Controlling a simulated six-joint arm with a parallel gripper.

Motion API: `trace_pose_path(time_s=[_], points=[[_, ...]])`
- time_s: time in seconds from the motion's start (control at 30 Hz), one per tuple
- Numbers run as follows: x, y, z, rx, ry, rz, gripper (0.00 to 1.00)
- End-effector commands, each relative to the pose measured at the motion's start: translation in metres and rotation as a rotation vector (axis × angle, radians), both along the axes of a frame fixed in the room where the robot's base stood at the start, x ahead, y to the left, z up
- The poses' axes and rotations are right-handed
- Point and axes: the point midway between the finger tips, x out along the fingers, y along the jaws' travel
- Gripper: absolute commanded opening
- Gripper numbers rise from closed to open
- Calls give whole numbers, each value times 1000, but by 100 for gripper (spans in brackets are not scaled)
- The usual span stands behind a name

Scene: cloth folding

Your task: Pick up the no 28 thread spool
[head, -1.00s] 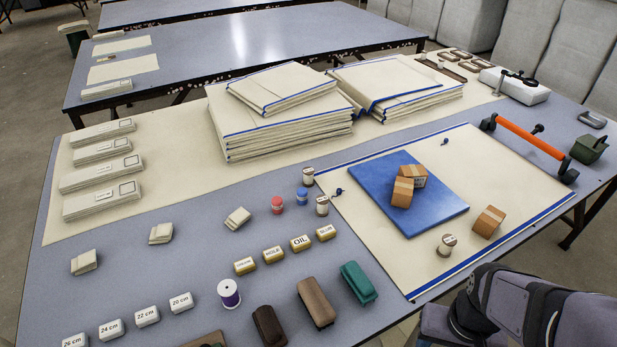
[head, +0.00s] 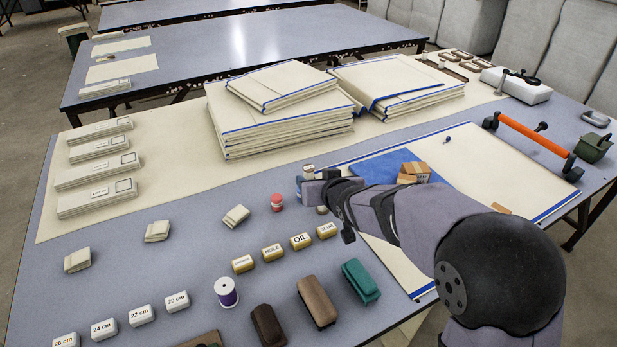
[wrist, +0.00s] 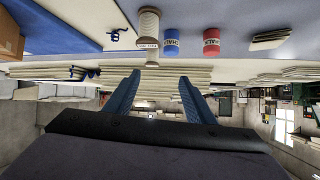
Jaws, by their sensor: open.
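My gripper (wrist: 160,85) is open, with its two blue fingers apart and nothing between them. In the head view its end (head: 313,190) is over the small spools near the left corner of the cream cloth. A pale thread spool (wrist: 148,28) stands just beyond the fingertips in the wrist view, apart from them. In the head view, one pale spool (head: 308,172) shows behind my gripper and another (head: 322,210) is mostly hidden by it. I cannot read a number 28 on any spool.
A blue item (wrist: 172,42) and a red item (wrist: 211,42) stand close beside the pale spool. An orange-brown block (head: 413,172) lies on the blue folded cloth (head: 375,168). Yellow labelled blocks (head: 301,241) sit in front. Large cloth stacks (head: 275,125) stand behind.

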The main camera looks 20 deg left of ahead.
Motion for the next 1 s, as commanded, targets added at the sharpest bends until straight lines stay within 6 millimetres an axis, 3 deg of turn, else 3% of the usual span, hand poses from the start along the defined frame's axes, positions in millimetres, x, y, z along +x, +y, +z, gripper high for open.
trace_pose_path(time_s=[0.3, 1.0], points=[[36, 13, -24, 3, -129, -11, 50], [60, 22, -37, -2, -161, -21, 50]])
